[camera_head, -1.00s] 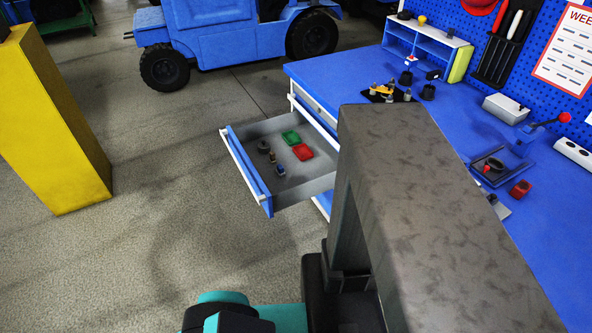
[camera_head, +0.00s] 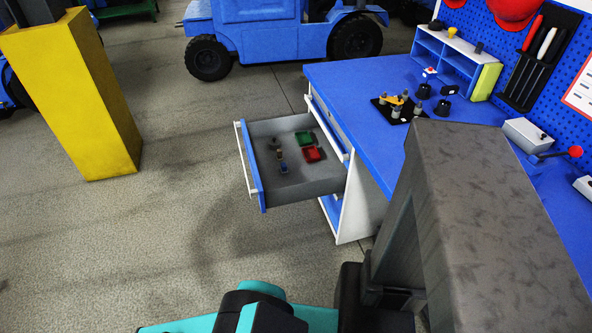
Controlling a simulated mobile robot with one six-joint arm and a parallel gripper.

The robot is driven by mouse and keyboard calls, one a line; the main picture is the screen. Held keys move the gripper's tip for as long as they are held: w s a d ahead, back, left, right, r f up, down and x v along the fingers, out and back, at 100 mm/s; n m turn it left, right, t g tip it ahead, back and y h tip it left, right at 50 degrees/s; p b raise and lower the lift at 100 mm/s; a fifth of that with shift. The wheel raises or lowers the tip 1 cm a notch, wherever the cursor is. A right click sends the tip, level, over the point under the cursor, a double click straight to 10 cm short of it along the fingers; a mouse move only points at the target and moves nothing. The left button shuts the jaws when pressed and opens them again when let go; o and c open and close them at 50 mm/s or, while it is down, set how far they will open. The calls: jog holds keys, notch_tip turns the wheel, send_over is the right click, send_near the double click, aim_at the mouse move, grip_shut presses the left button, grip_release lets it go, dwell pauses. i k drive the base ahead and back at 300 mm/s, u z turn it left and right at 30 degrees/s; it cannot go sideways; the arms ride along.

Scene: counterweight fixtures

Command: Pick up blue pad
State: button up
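No blue pad can be made out for certain. The open drawer (camera_head: 262,180) of the blue workbench (camera_head: 345,85) holds a green piece (camera_head: 305,139), a red piece (camera_head: 313,155) and a few small dark items. One small item (camera_head: 283,168) near the drawer front shows some blue, but it is too small to identify. My gripper is not in view; my grey arm link covers the lower right, including part of the bench top.
A yellow post (camera_head: 75,95) stands at left, and a blue vehicle (camera_head: 270,35) is behind. The bench carries a black plate with small parts (camera_head: 396,107), a shelf unit (camera_head: 445,60) and a grey box (camera_head: 527,136). The floor left of the drawer is clear.

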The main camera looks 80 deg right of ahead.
aim_at(284, 168)
jog(key=z, duration=4.85)
jog(key=i, duration=0.1)
jog(key=u, duration=3.9)
jog(key=i, duration=0.9)
jog(key=u, duration=0.35)
